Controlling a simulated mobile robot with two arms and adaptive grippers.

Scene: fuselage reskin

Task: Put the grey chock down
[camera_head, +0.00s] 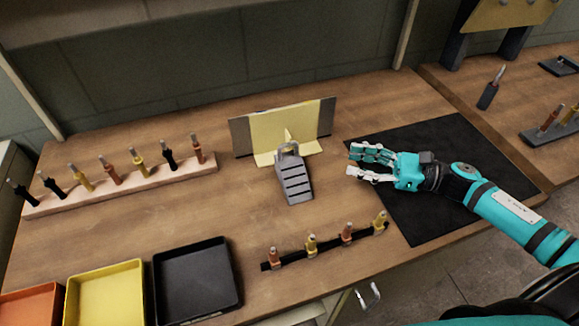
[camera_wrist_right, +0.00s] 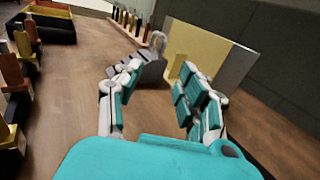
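The grey chock (camera_head: 295,186), a ridged wedge with a loop handle, sits on the wooden table at the front of a yellow angled bracket (camera_head: 265,135). It also shows in the right wrist view (camera_wrist_right: 151,70), beyond the fingers and partly covered by the left one. My right gripper (camera_head: 353,162) is open and empty, to the right of the chock and apart from it, over the left part of a black mat (camera_head: 440,215). Whether the chock touches the bracket is hard to tell. My left gripper is not in view.
A wooden rack (camera_head: 120,189) of several tools stands on the left. A black strip (camera_head: 328,247) with several upright tools lies in front of the chock. Black (camera_head: 197,282), yellow (camera_head: 105,295) and orange (camera_head: 30,305) trays are front left. The mat is mostly clear.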

